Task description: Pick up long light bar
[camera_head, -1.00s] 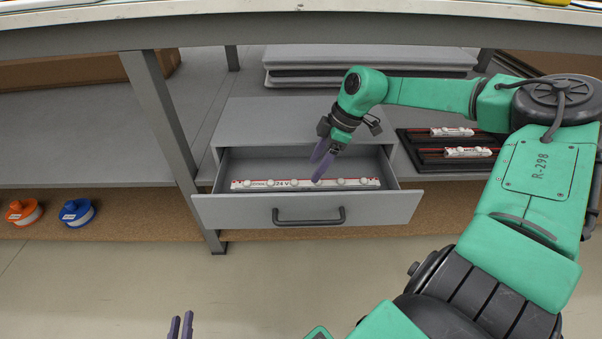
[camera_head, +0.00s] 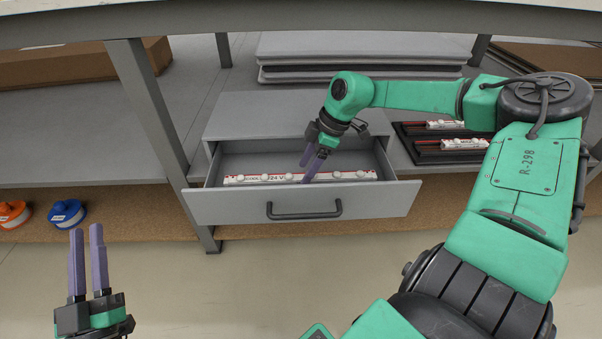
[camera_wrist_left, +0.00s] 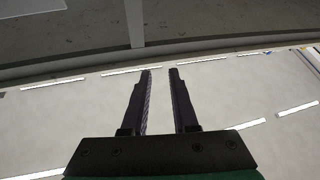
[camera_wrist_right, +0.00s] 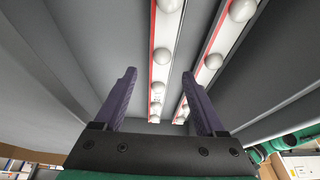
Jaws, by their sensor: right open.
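A long white light bar (camera_head: 250,180) with round bulbs, a red edge and "24 V" lettering lies along the open grey drawer (camera_head: 220,207). My right gripper (camera_head: 309,170) points down into the drawer at the bar, open and empty. In the right wrist view two bulb strips run away from me. The left strip (camera_wrist_right: 160,72) shows between the open fingers (camera_wrist_right: 158,73); the right strip (camera_wrist_right: 222,42) passes by the right fingertip. I cannot tell whether the fingers touch either. My left gripper (camera_head: 87,230) is open and empty, pointing up in front of the shelf.
Shorter light bars (camera_head: 465,144) lie in a black tray (camera_head: 425,157) right of the drawer. The drawer walls closely surround my right fingers. A table leg (camera_head: 150,110) stands left of the drawer. Orange (camera_head: 12,214) and blue (camera_head: 67,213) spools sit lower left.

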